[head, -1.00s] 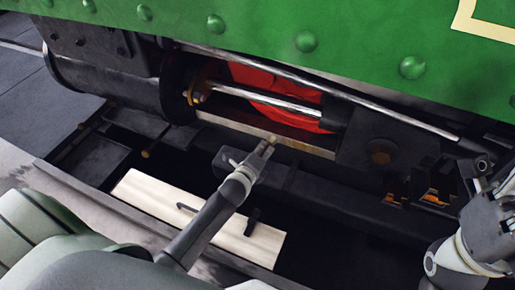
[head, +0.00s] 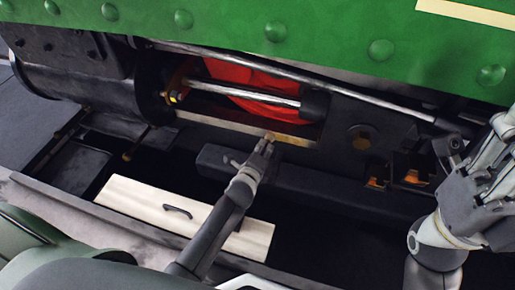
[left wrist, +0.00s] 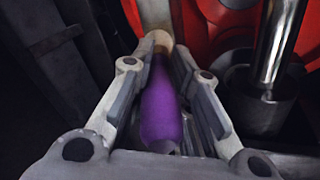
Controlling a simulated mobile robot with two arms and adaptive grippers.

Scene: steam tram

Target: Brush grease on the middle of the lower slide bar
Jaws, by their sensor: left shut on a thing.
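The lower slide bar (head: 225,124) is the pale strip along the bottom of the opening in the tram's side. My left gripper (head: 263,147) is just below it in the head view, right of the bar's middle. It is shut on a brush, whose purple handle (left wrist: 163,105) lies between the fingers in the left wrist view. The brush's tan tip (head: 270,136) overlaps the bar's lower edge; whether it touches cannot be told. No grease can be made out on the bar. My right gripper (head: 490,170) is at the right edge, away from the bar; its jaws are unclear.
A shiny piston rod (head: 252,95) runs above the bar before a red part (head: 270,82). The upper bar (head: 340,92) slants above it. A black cylinder (head: 105,90) stands left, a dark beam (head: 330,190) below. A pale board with a handle (head: 140,205) lies in front.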

